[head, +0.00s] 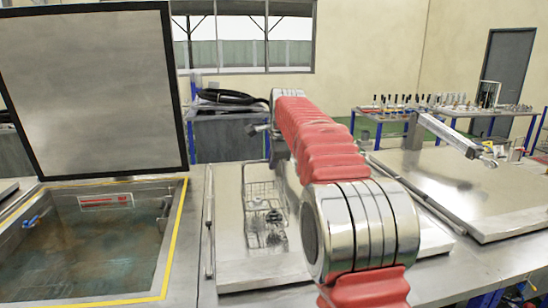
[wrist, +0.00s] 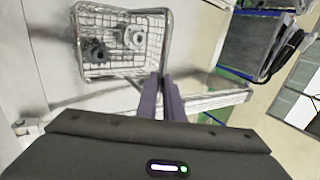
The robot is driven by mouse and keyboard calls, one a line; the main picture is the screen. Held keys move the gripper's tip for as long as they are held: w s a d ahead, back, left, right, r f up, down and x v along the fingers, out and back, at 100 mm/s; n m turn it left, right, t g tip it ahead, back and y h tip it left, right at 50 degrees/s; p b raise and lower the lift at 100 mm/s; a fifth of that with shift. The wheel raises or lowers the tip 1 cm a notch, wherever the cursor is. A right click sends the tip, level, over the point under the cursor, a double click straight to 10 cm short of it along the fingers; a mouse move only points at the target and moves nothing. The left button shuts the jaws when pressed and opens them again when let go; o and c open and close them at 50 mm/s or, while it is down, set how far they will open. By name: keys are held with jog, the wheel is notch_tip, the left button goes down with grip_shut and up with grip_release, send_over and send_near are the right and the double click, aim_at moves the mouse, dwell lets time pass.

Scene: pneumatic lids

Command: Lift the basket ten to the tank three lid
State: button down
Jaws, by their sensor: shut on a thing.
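A wire basket (head: 263,228) with a tall handle frame shows in the head view over the middle closed metal lid (head: 232,262), left of my arm. I cannot tell whether it touches the lid. In the wrist view the basket (wrist: 88,66) hangs ahead of my gripper (wrist: 162,82), with two small metal parts (wrist: 134,38) inside. The dark fingers are shut on the basket's handle bar at its near right corner. In the head view my arm hides the fingers. No number shows on a lid or on the basket.
An open tank (head: 100,245) with liquid lies at left, its lid (head: 90,90) raised upright. Another closed lid (head: 460,190) with a pneumatic cylinder (head: 455,138) is at right. Tool tables (head: 430,110) stand behind. A thin rod (head: 209,220) lies along the middle lid's left edge.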

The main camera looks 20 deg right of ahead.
jog(key=shift+f, duration=1.45)
dwell(0.3)
jog(key=c, duration=1.8)
grip_release()
jog(key=shift+c, duration=0.2)
jog(key=shift+f, duration=0.15)
jog(key=v, duration=1.4)
